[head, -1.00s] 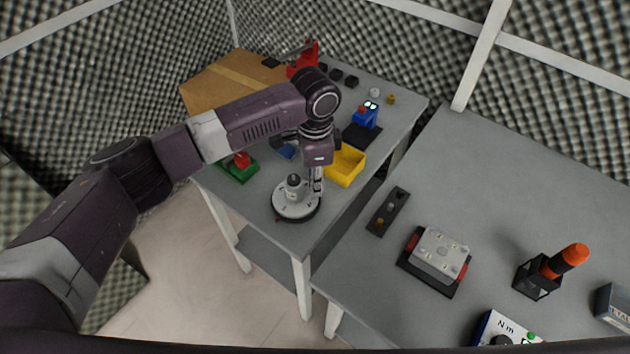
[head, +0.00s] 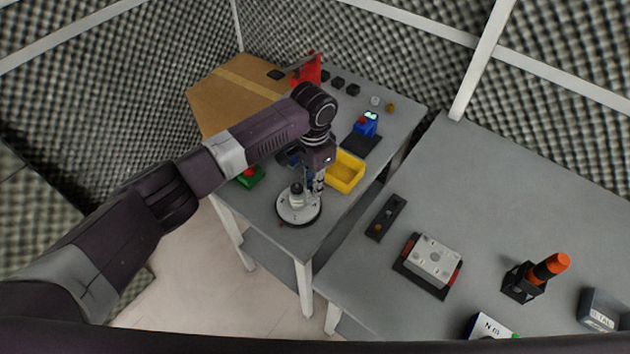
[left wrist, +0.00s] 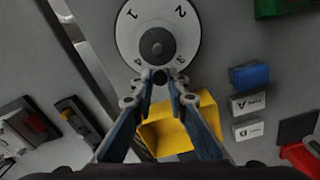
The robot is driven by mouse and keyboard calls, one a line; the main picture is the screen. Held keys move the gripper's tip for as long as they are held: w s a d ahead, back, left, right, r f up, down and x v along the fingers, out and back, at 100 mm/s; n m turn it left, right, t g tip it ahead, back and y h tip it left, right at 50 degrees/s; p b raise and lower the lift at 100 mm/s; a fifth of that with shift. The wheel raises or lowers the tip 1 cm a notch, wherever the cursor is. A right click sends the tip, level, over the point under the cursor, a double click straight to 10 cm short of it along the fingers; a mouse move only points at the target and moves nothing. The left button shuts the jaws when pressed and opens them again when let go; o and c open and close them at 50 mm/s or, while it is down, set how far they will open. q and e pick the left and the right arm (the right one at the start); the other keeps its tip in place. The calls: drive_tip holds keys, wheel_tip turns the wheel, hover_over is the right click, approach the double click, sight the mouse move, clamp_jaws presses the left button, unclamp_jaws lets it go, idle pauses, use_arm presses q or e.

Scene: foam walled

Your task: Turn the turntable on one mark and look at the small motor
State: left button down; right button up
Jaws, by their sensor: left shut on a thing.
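The turntable (head: 300,217) is a round white disc on a dark base near the front corner of the far table. In the left wrist view the disc (left wrist: 190,35) shows the printed numbers 1, 2, 3 and 4. The small motor (head: 296,189), a grey cylinder, stands upright at its middle; it shows from above as a dark round shape in the left wrist view (left wrist: 157,44). My left gripper (left wrist: 160,77) is at the disc's edge, its fingertips closed on a small dark peg there, beside the motor. The fingers partly hide the disc's rim. My right gripper is not in view.
A yellow bin (head: 345,173) stands just behind the gripper. A green block with a red top (head: 249,176) and a blue device (head: 366,123) are nearby. The closer table holds a grey fixture (head: 433,259) and an orange-handled tool (head: 549,267). A gap separates the tables.

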use_arm(q)
drive_tip(key=shift+w+a+r+n+p, duration=0.1)
drive_tip(key=shift+w+a+n+p, duration=0.2)
drive_tip(key=shift+n+p, duration=0.6)
drive_tip(key=shift+w+a+r+n+p, duration=0.1)
drive_tip(key=shift+w+a+n+p, duration=0.2)
drive_tip(key=shift+n+p, duration=0.6)
drive_tip(key=shift+w+a+n+p, duration=0.2)
drive_tip(key=shift+n+p, duration=0.25)
drive_tip(key=shift+n, duration=0.2)
drive_tip(key=shift+w+a+n+p, duration=0.1)
drive_tip(key=shift+a+n+p, duration=0.1)
drive_tip(key=shift+n+p, duration=0.35)
drive_tip(key=shift+w+a+n+p, duration=0.1)
drive_tip(key=shift+a+n+p, duration=0.35)
drive_tip(key=shift+n+p, duration=0.5)
drive_tip(key=shift+w+a+n+p, duration=0.1)
drive_tip(key=shift+a+n+p, duration=0.4)
drive_tip(key=shift+n, duration=0.75)
drive_tip(key=shift+a+n+p, duration=0.2)
drive_tip(key=shift+n+p, duration=0.35)
drive_tip(key=shift+n, duration=0.15)
drive_tip(key=shift+a+n, duration=0.1)
drive_tip(key=shift+n, duration=0.2)
drive_tip(key=c, duration=2.2)
unclamp_jaws()
drive_tip(key=shift+c, duration=0.2)
drive_tip(key=o, duration=0.3)
drive_tip(key=shift+s+f, duration=0.1)
drive_tip(key=shift+o, duration=0.2)
